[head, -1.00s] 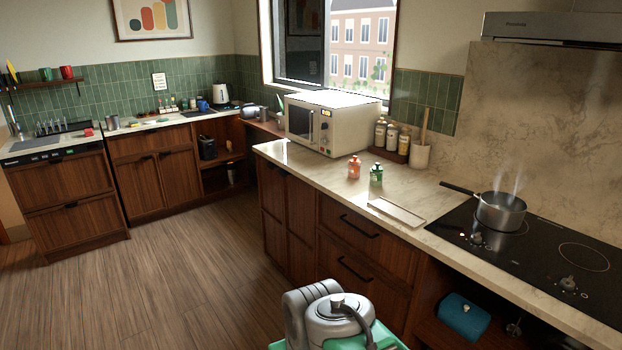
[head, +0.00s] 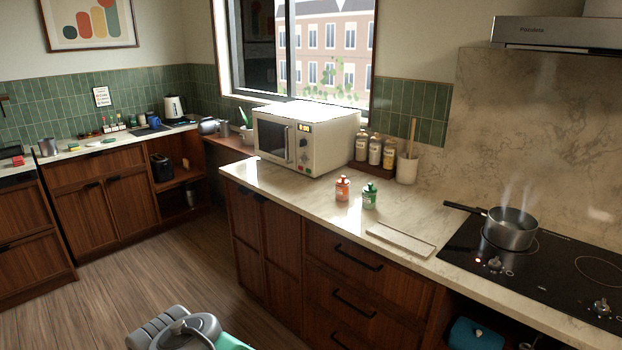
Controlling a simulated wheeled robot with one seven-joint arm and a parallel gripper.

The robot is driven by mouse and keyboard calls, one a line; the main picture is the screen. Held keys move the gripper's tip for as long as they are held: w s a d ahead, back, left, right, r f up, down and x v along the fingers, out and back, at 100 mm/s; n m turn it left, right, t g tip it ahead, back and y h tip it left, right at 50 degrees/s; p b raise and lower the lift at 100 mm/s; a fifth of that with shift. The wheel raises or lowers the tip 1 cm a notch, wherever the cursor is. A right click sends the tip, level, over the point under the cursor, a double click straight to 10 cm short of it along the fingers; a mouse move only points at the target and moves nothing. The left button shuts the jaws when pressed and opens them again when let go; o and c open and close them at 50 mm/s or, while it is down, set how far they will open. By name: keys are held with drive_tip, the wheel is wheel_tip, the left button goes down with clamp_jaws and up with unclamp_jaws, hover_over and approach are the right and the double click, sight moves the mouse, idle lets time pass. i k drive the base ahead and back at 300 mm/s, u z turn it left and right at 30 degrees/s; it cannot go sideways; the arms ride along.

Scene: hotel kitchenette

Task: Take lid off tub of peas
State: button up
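A small green container (head: 369,196) with a pale label stands upright on the marble counter. A similar orange container (head: 342,188) stands just left of it. Both look closed at the top. The labels are too small to read, so I cannot tell whether either is the tub of peas. My gripper's fingers are not in view. Only a grey and mint-green part of my own body shows at the bottom edge, well apart from the counter.
A microwave (head: 304,137) stands behind the containers, beside spice jars (head: 375,151) and a utensil crock (head: 407,169). A flat pale tray (head: 401,239) lies to their right. A steaming pot (head: 510,229) sits on the black hob (head: 470,242). Floor (head: 150,265) at left is clear.

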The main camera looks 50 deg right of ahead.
sight(371, 188)
drive_tip(key=z, duration=0.05)
drive_tip(key=i, duration=1.35)
drive_tip(key=z, duration=0.95)
drive_tip(key=i, duration=0.8)
drive_tip(key=z, duration=0.9)
